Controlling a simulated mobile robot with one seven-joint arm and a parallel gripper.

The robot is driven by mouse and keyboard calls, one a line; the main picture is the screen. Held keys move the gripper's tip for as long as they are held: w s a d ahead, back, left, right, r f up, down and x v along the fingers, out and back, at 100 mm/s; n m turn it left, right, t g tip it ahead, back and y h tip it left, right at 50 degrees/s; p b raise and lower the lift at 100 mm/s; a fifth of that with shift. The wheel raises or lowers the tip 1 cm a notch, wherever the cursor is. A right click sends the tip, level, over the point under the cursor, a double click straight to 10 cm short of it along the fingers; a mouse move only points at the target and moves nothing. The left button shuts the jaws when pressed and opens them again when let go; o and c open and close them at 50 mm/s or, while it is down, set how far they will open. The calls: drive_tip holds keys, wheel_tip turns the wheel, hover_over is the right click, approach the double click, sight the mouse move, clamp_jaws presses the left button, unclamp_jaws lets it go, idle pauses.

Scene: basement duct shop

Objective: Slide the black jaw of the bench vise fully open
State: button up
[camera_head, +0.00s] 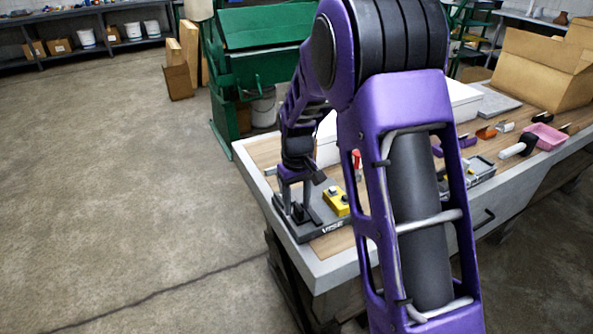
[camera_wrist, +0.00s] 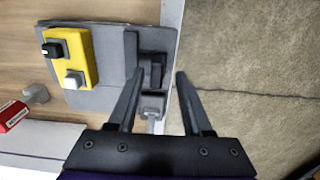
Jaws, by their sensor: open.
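The bench vise (camera_head: 303,232) sits at the near left corner of the workbench, on a grey base plate labelled VISE. In the wrist view its dark jaw block (camera_wrist: 152,60) stands on the plate, with a lighter grey part (camera_wrist: 153,104) and a short bar below it. My gripper (camera_wrist: 160,72) is open and points down over the vise. I cannot tell whether either finger touches the jaw. In the head view my gripper (camera_head: 297,205) partly hides the vise.
A yellow control box (camera_wrist: 70,57) with a black knob and a white button is beside the vise; it also shows in the head view (camera_head: 336,200). A red item (camera_wrist: 12,115) lies nearby. Tools, a pink bin (camera_head: 543,136) and cardboard boxes (camera_head: 540,65) occupy the right. Open floor lies left.

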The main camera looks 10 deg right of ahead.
sight(297, 207)
wheel_tip(297, 207, up, 15)
drive_tip(key=p, duration=0.1)
drive_tip(key=shift+r, duration=0.2)
